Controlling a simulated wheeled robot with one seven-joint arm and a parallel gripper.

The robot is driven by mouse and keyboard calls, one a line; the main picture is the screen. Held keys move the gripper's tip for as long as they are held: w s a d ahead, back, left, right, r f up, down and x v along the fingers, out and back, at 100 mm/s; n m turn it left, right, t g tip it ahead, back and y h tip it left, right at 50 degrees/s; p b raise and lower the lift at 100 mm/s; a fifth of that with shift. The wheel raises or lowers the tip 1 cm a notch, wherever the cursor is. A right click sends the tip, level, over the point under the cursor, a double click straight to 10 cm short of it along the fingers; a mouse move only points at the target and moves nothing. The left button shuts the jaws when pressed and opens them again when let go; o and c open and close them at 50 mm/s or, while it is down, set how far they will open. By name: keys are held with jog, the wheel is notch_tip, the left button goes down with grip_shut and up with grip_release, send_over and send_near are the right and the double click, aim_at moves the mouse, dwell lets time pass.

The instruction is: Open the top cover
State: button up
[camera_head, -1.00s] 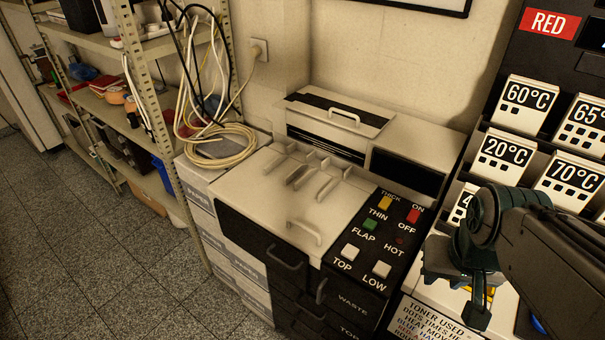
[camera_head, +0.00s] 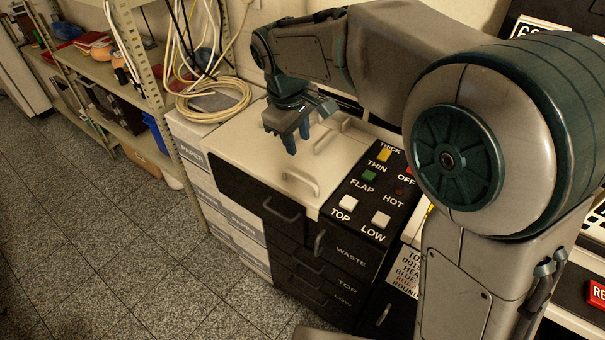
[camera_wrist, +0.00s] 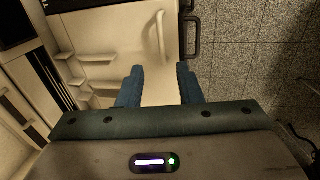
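The top cover (camera_head: 245,142) of the machine is a flat cream lid and lies closed. Its pale bar handle (camera_head: 300,181) stands near the front right edge; in the wrist view the handle (camera_wrist: 160,36) shows beyond the fingertips. My gripper (camera_head: 298,142) hangs above the cover, behind the handle and apart from it. In the wrist view its two blue fingers (camera_wrist: 158,78) are spread with nothing between them. The raised ribs at the rear of the cover are partly hidden by my gripper.
A black button panel (camera_head: 372,195) lies right of the cover. Dark drawers with handles (camera_head: 282,213) are below the front edge. Coiled cable (camera_head: 210,100) rests on paper boxes at left, beside a metal shelf (camera_head: 150,75). The floor at left is clear.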

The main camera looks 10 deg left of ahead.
aim_at(303, 179)
jog(key=f, duration=0.4)
jog(key=w+f, duration=0.1)
jog(key=f, duration=0.4)
jog(key=w+f, duration=0.1)
jog(key=f, duration=0.3)
jog(key=shift+w+d+f+b, duration=0.25)
jog(key=shift+f+b, duration=0.05)
jog(key=shift+f, duration=0.05)
grip_shut()
